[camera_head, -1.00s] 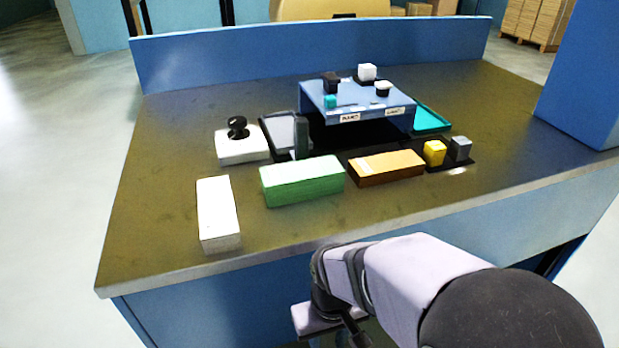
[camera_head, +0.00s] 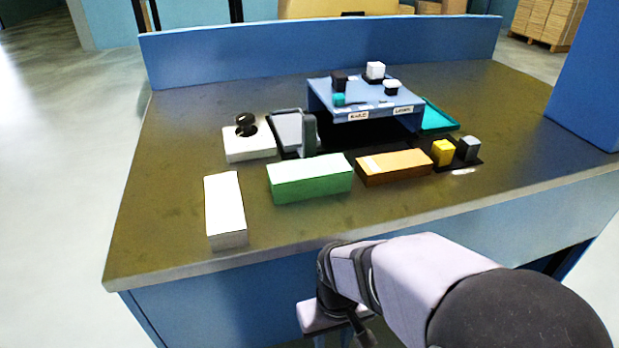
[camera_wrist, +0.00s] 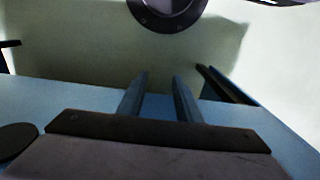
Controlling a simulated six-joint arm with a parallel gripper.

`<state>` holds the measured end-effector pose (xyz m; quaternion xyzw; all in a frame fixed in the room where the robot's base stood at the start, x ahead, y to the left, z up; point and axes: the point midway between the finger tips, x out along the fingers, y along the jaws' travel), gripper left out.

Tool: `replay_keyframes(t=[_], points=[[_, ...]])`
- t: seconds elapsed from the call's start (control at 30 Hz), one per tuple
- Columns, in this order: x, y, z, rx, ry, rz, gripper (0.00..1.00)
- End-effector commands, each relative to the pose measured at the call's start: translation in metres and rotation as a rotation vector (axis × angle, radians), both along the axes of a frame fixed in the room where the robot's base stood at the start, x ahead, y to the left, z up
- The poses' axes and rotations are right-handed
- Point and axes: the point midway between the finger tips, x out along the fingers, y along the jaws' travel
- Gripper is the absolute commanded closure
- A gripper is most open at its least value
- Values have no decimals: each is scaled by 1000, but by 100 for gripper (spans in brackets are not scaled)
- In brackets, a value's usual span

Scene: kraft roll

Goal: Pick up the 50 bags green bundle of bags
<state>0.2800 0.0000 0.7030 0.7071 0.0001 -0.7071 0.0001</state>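The green bundle (camera_head: 310,178) lies flat near the front middle of the workbench in the head view. It is a long box shape with a pale top and green sides; no count is readable on it. My gripper shows in the wrist view (camera_wrist: 159,90), with its two fingers apart and nothing between them. In the head view my arm hangs in front of the bench, below its front edge and away from the bundle. The bundle does not show in the wrist view.
A white bundle (camera_head: 226,210) lies left of the green one and an orange-brown bundle (camera_head: 395,168) right of it.

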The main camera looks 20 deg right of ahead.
Motion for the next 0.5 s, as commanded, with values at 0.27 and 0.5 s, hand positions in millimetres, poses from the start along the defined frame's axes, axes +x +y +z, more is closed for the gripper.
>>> replay_keyframes(t=[0.27, 0.5], points=[[0, 0, 0, 0, 0, 0, 25], [1, 3, 2, 5, 0, 0, 25]])
